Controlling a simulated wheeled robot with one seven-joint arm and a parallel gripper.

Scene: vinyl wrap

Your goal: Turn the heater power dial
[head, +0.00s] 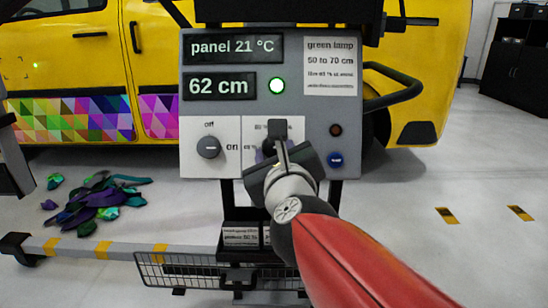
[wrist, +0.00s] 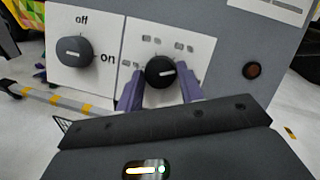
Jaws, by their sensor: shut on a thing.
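The heater power dial (wrist: 159,71) is a round black knob on a white plate with percent labels. In the wrist view its white mark lies to the right, nearly level. My gripper (wrist: 161,90) has its purple fingers on either side of the dial, shut on it. In the head view, my gripper (head: 270,150) covers most of that dial and part of its plate.
An off/on knob (head: 208,147) is left of the dial, its mark lying sideways. A dark brown lamp (head: 335,130) and a blue button (head: 336,160) are on the right. A black handle (head: 398,90) juts out beside the panel. Vinyl scraps (head: 95,200) lie on the floor.

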